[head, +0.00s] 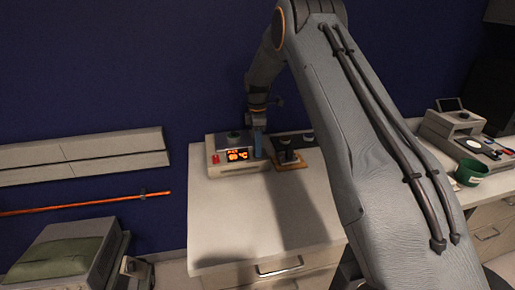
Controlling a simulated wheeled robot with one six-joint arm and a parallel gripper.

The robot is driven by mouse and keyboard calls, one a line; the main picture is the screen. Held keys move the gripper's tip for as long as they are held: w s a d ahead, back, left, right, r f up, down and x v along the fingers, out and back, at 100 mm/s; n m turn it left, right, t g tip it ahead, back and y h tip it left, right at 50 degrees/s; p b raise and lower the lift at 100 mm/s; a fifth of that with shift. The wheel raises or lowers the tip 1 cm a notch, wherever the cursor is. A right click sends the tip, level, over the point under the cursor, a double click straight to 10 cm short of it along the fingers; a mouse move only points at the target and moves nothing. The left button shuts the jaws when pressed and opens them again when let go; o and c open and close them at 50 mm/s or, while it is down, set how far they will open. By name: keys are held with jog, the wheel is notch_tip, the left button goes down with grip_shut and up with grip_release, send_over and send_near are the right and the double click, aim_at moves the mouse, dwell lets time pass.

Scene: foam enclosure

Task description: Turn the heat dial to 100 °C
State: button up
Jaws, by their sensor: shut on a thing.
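A red switch (215,159) sits left of the display. My gripper (259,146) points down at the right end of the unit, beside the display. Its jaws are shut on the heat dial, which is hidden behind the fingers.
A dark round part (233,136) stands on top of the unit. A dark device with a wooden base (290,160) stands close to its right. The white counter (225,215) is clear in front. A green cup (471,172) and another instrument (455,125) stand far right.

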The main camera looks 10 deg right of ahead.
jog(key=m+b, duration=0.4)
jog(key=m, duration=0.1)
jog(key=shift+f, duration=0.1)
jog(key=m+b, duration=0.2)
jog(key=m, duration=0.4)
jog(key=shift+s+m+y+b, duration=0.1)
jog(key=shift+m+y+b, duration=0.2)
jog(key=m+b, duration=0.1)
jog(key=m, duration=0.5)
jog(key=shift+t, duration=0.3)
jog(key=m, duration=0.5)
jog(key=shift+s+m+b, duration=0.1)
jog(key=shift+m+b, duration=0.25)
jog(key=shift+m, duration=0.05)
jog(key=o, duration=1)
jog(key=shift+o, duration=0.2)
jog(key=shift+a, duration=0.1)
